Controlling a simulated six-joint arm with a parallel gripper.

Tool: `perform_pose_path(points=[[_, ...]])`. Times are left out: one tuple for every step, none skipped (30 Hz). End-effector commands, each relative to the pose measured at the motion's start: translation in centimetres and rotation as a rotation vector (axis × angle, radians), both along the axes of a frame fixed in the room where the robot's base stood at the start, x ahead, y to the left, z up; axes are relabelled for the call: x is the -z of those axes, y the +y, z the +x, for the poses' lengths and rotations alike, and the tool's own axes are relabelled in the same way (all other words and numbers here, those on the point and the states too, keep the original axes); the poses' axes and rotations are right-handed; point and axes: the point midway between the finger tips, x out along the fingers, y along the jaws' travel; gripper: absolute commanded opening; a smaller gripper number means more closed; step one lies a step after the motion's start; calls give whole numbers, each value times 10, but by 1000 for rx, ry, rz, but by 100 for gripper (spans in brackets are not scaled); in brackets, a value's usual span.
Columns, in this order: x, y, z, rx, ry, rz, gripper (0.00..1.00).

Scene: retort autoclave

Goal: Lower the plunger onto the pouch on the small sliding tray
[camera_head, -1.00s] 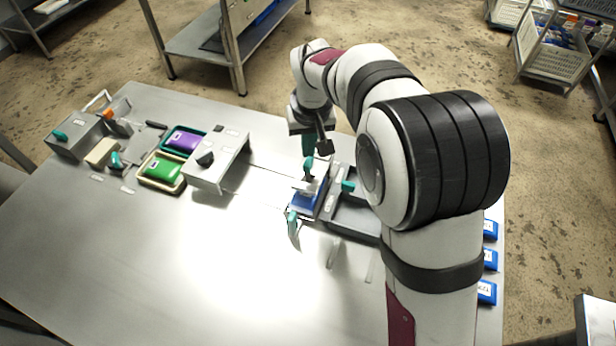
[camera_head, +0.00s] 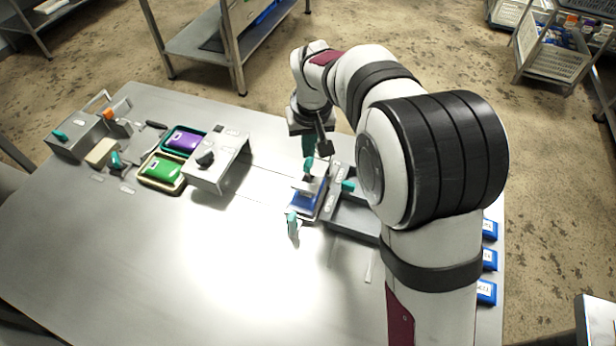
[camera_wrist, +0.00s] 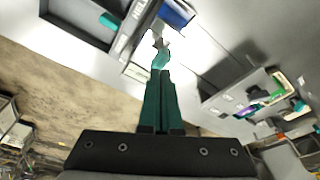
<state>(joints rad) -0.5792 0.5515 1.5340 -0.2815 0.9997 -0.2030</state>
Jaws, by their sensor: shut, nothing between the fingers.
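A blue pouch (camera_head: 305,201) lies on the small sliding tray at the middle of the table; it also shows at the top of the wrist view (camera_wrist: 176,12). The tray itself is mostly covered by the pouch and the fixture. A teal plunger handle (camera_head: 309,165) stands at the pouch's far side; in the wrist view the teal handle (camera_wrist: 160,59) is just beyond my fingertips. My gripper (camera_head: 308,146) points down with shut green fingers, right above the handle. In the wrist view its fingers (camera_wrist: 161,72) are together with nothing between them. Whether they touch the handle I cannot tell.
Another teal handle (camera_head: 292,224) stands at the tray's near end, and one (camera_head: 348,186) on the grey box to the right. Trays with a green pouch (camera_head: 164,169) and a purple pouch (camera_head: 184,140) lie left, beside a grey housing (camera_head: 219,164). The table front is clear.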

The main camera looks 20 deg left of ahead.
Motion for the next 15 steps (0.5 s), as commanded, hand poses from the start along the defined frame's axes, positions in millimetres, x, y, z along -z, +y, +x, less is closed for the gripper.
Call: perform_pose_path(points=[[1,0,0,0,1,-1,0],[2,0,0,0,1,-1,0],[3,0,0,0,1,-1,0],[3,0,0,0,1,-1,0],[4,0,0,0,1,-1,0],[5,0,0,1,1,0,0],[5,0,0,1,2,-1,0],[6,0,0,1,1,0,0],[7,0,0,1,1,0,0],[7,0,0,1,1,0,0],[8,0,0,0,1,-1,0],[9,0,0,0,1,-1,0],[9,0,0,0,1,-1,0],[10,0,0,1,1,0,0],[11,0,0,1,1,0,0]])
